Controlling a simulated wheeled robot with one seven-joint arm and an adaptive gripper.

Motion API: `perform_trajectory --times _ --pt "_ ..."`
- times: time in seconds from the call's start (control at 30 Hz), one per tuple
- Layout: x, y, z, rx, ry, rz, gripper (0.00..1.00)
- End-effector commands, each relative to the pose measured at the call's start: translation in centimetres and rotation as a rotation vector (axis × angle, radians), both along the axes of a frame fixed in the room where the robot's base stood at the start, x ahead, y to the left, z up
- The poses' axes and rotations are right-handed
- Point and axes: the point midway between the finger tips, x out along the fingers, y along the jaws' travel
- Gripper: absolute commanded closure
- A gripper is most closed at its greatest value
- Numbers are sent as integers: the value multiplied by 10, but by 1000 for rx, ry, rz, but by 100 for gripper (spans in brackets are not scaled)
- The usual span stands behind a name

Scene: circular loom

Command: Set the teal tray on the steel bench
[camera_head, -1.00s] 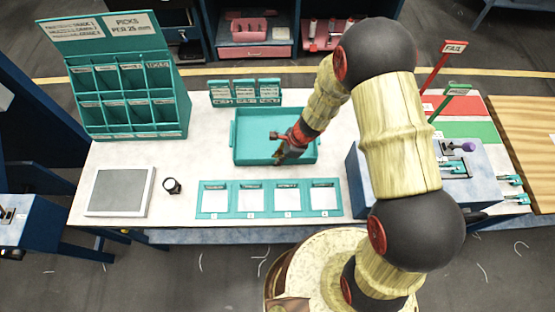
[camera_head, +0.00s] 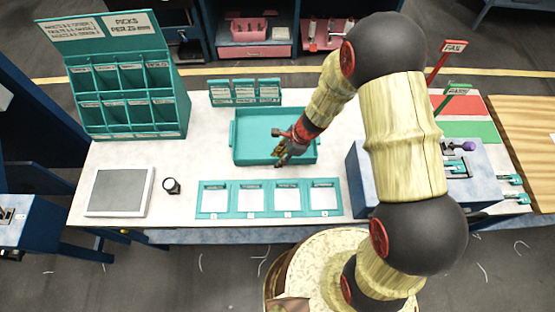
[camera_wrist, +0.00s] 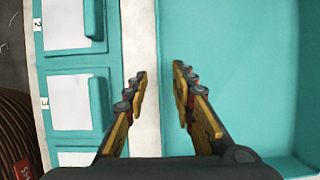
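The teal tray (camera_head: 255,145) lies flat on the white-topped table, with side handles and nothing visible inside. My gripper (camera_head: 281,156) is over the tray's near side in the head view. In the wrist view my gripper (camera_wrist: 159,78) is open, its fingers apart. The tray (camera_wrist: 240,70) fills the right side there, and its near edge runs between the fingers with a strip of white tabletop. Neither finger clearly grips the wall. I cannot tell for sure which surface is the steel bench.
A teal card strip (camera_head: 265,213) lies in front of the tray, small teal signs (camera_head: 245,97) behind it. A teal pigeonhole rack (camera_head: 125,95) and a grey panel (camera_head: 120,191) stand left. A blue-grey lever box (camera_head: 470,185) is right, beside a wooden top (camera_head: 525,140).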

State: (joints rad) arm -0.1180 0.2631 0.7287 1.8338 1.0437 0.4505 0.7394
Motion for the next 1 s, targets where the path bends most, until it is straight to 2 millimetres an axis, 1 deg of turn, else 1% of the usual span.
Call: perform_trajectory --times 0.03,0.1,0.3,0.4,0.5,0.7,1.0 --pt "1 -4 10 0 -3 0 74" --pt "1 -10 24 0 -6 -1 74" --pt "-1 -25 61 0 -4 0 74" --pt "-1 -31 75 0 -4 0 74" --pt "-2 -35 85 -1 -2 0 74" --pt "-2 -39 93 -1 -1 1 74" --pt "-2 -38 93 -1 -1 1 74"
